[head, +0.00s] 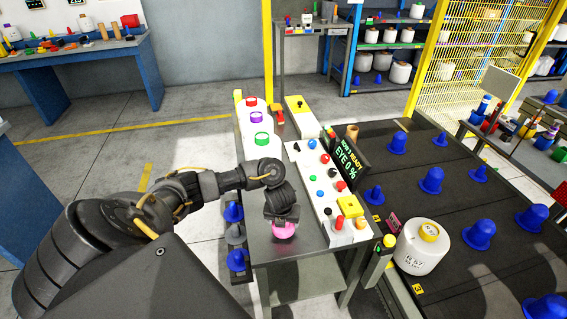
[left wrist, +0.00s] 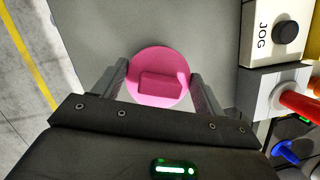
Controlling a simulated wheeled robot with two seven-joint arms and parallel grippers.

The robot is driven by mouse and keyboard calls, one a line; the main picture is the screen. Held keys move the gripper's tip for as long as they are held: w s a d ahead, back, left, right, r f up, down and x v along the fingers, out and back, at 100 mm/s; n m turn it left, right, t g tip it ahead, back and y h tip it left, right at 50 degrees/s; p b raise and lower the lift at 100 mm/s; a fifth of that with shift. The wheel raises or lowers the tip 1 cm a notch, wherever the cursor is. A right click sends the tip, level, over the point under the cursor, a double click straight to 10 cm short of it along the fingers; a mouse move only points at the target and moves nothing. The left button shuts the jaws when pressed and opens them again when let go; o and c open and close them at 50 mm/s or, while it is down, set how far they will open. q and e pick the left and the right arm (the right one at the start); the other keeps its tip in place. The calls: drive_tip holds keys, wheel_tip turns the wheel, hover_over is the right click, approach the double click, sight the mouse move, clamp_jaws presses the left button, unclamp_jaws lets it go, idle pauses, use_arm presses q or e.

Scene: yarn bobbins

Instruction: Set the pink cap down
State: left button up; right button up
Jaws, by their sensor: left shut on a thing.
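The pink cap (head: 284,231) is at the near part of the grey table (head: 300,256) in the head view, just below my left gripper (head: 282,217). In the left wrist view the pink cap (left wrist: 158,62) is a round disc with a raised block in its middle. The two fingers of my left gripper (left wrist: 160,88) sit on either side of it, shut on it. The grey tabletop shows under the cap; I cannot tell whether the cap touches it. My right gripper is not in view.
A white control panel (head: 318,178) with coloured buttons stands right of the cap, with a red handle (left wrist: 300,105) close by. White bobbins with red, purple and green (head: 262,139) tops stand at the table's far end. Bare tabletop surrounds the cap.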

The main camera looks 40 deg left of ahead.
sight(282, 232)
use_arm(q)
wheel_tip(282, 232, down, 2)
drive_tip(key=shift+f, duration=0.15)
drive_tip(key=o, duration=0.9)
drive_tip(key=shift+o, duration=0.2)
drive_tip(key=p+v, duration=0.6)
drive_tip(key=v, duration=0.6)
